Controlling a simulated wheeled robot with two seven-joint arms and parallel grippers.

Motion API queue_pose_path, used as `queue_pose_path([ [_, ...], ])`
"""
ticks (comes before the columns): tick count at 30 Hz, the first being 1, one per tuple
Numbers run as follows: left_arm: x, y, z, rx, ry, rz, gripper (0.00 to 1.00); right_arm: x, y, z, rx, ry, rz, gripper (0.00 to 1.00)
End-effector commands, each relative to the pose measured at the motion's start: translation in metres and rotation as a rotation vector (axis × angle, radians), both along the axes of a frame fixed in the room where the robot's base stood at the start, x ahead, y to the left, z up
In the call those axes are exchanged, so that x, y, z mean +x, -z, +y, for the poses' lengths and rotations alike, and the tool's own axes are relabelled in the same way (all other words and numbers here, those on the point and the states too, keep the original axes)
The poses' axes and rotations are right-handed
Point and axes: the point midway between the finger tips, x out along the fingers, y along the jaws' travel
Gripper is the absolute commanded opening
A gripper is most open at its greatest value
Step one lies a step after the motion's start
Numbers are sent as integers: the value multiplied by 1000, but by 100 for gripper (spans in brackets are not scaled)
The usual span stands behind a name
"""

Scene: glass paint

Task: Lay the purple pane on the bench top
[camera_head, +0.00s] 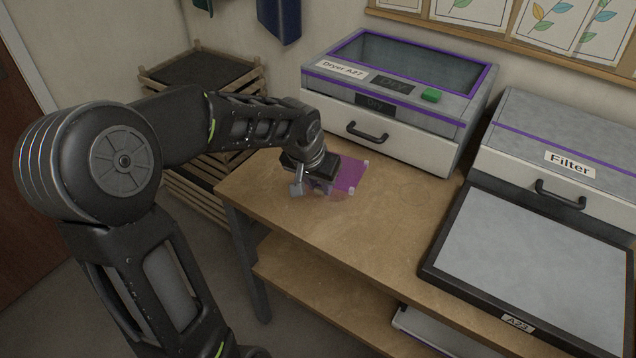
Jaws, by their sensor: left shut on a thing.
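The purple pane (349,176) is a small flat translucent sheet with pale corner tabs. It is at the left end of the wooden bench top (385,235), in front of the dryer. My left gripper (322,190) is over the pane and shut on it, pointing down. The gripper hides the pane's left part. I cannot tell whether the pane touches the bench top or is just above it. My right gripper is not in view.
The dryer (400,140), with a handle and a green button (432,95), stands behind the pane. A filter box (560,180) and a black-framed grey panel (540,255) take up the right. The bench's middle is clear. A slatted wooden rack (190,190) stands left.

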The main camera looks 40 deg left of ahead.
Motion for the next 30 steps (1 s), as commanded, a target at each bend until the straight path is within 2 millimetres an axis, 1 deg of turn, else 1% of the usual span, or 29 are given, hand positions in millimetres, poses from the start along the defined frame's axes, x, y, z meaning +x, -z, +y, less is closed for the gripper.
queue_pose_path([
  [5, 0, 8, 0, 0, -1, 0, 0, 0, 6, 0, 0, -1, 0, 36],
  [15, 0, 40, 0, 1, -1, -1, 0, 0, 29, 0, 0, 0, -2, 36],
  [18, 0, 46, 0, 1, -1, 0, 0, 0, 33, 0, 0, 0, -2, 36],
  [30, 0, 48, 0, 0, -1, -1, 0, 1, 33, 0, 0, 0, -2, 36],
])
